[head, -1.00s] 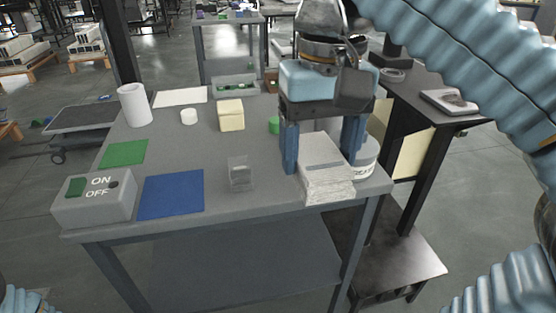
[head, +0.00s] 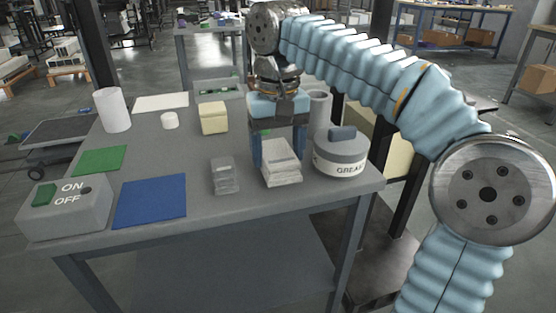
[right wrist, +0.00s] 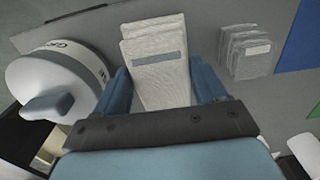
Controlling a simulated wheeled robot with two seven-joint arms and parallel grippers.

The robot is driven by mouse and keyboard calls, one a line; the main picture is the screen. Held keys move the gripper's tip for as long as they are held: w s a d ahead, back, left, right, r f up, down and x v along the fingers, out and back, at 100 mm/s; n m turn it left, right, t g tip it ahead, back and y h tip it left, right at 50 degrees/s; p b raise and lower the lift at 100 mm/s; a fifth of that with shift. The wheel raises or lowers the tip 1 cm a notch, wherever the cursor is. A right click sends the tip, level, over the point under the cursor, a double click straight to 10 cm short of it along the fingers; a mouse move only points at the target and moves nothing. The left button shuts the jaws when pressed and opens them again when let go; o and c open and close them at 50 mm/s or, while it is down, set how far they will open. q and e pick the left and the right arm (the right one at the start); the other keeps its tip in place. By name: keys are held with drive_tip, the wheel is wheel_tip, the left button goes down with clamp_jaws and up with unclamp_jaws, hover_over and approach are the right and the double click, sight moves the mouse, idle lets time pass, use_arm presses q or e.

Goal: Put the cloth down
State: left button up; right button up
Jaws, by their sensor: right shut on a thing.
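A folded whitish cloth (head: 281,166) is between the fingers of my right gripper (head: 278,150), which is shut on it, near the front right of the grey table (head: 205,215). In the right wrist view the cloth (right wrist: 158,58) lies flat in layers between the two blue fingers (right wrist: 160,95), with a grey band across it. I cannot tell whether its underside touches the table. My left gripper is out of view.
A grease tub (head: 341,155) stands close to the right of the cloth. A small clear stacked item (head: 224,175) stands to its left. A blue mat (head: 151,201), green mat (head: 100,160), switch box (head: 66,208) and yellow block (head: 213,118) are further left.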

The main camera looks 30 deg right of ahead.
sight(278, 155)
drive_tip(key=shift+s+f, duration=0.1)
drive_tip(key=shift+f, duration=0.85)
drive_tip(key=shift+f, duration=0.15)
drive_tip(key=o, duration=0.9)
drive_tip(key=shift+o, duration=0.2)
wheel_tip(278, 155, up, 12)
drive_tip(key=p, duration=0.4)
drive_tip(key=shift+r, duration=0.2)
